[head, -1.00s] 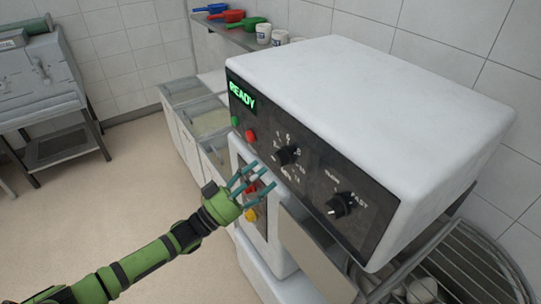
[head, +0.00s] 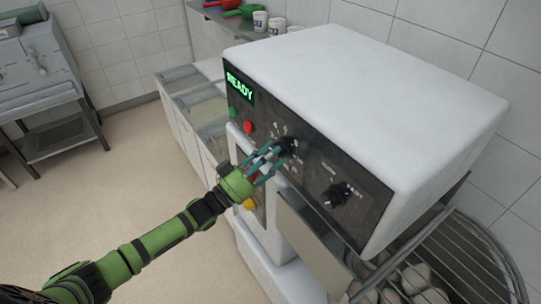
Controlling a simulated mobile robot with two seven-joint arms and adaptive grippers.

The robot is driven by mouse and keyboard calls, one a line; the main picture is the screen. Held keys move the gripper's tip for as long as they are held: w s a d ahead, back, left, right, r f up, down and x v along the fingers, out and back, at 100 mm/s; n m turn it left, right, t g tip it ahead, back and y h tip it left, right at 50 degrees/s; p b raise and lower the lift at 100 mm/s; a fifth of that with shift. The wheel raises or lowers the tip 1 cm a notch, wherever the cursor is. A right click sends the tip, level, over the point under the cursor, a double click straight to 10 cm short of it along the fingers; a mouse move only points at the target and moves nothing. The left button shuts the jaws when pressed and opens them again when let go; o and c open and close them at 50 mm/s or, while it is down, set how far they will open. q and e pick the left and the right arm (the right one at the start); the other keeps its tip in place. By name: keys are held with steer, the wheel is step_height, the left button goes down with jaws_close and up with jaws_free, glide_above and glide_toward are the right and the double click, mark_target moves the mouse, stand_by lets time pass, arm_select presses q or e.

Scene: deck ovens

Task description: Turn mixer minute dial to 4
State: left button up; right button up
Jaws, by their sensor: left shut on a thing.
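The mixer (head: 370,85) is a big white machine with a dark control panel. Its minute dial (head: 287,144) is a black knob in the middle of the panel, with a ring of pale numbers partly covered by my gripper. My left gripper (head: 278,150) has its teal fingers at this dial and is shut on it. The dial's pointer is hidden or too small to read. My right gripper is not in view.
The panel also has a speed knob (head: 337,195), a green READY display (head: 240,87), a green button (head: 233,112) and a red button (head: 249,128). A wire guard (head: 470,250) sits at the lower right. Open floor (head: 100,195) lies left.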

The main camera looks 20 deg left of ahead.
arm_select(q)
steer(key=m+g+h+b, duration=0.1)
steer(key=m+b, duration=0.1)
steer(key=m, duration=0.2)
steer(key=m+g+h+b, duration=0.1)
steer(key=m+g+b, duration=0.1)
steer(key=m, duration=0.2)
steer(key=m+g+h+b, duration=0.1)
steer(key=m+g+b, duration=0.1)
steer(key=m+b, duration=0.1)
steer(key=shift+w+a+r+m, duration=0.25)
steer(key=shift+w+a+m, duration=0.1)
steer(key=shift+m, duration=0.25)
steer(key=shift+r+m, duration=0.1)
steer(key=shift+m, duration=0.2)
steer(key=o, duration=1.1)
